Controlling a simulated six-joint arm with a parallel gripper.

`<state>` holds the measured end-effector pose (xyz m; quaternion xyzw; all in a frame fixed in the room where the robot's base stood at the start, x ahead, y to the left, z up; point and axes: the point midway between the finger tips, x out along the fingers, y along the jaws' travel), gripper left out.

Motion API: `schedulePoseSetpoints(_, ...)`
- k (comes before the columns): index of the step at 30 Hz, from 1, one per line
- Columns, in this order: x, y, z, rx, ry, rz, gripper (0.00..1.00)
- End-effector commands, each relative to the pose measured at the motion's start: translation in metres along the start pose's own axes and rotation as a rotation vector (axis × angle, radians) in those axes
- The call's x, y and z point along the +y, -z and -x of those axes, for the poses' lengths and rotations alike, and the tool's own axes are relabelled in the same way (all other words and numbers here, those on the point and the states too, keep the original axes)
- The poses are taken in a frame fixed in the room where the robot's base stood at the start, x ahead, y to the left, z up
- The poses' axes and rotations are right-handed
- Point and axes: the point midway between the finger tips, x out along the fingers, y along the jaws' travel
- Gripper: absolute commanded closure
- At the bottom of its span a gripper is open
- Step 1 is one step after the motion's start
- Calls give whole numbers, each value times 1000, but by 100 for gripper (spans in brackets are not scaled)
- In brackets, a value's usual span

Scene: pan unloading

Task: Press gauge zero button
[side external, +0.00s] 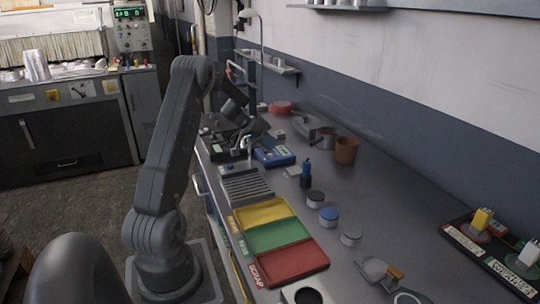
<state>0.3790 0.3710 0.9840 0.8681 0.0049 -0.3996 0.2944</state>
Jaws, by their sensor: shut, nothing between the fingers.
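A blue box-shaped device (274,156), which looks like the gauge, lies on the grey bench in the middle of the view. Its buttons are too small to tell apart, so I cannot make out the zero button. My gripper (249,146) points down just left of the blue device, over the back end of a grey ribbed block. It is shut and empty. I cannot tell whether its fingertips touch anything. Part of the bench behind the gripper is hidden.
A grey ribbed block (246,188) and yellow (263,213), green (276,236) and red (292,263) trays lie nearer the camera. A blue bottle (306,174), lidded jars (329,216) and a brown pot (346,150) stand to the right.

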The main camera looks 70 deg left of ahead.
Motion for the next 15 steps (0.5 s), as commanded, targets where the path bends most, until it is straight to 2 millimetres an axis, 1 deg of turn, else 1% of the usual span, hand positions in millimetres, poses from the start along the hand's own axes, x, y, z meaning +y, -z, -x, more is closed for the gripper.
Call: schedulePoseSetpoints(15,-5,-4,-6,0,0,1,100)
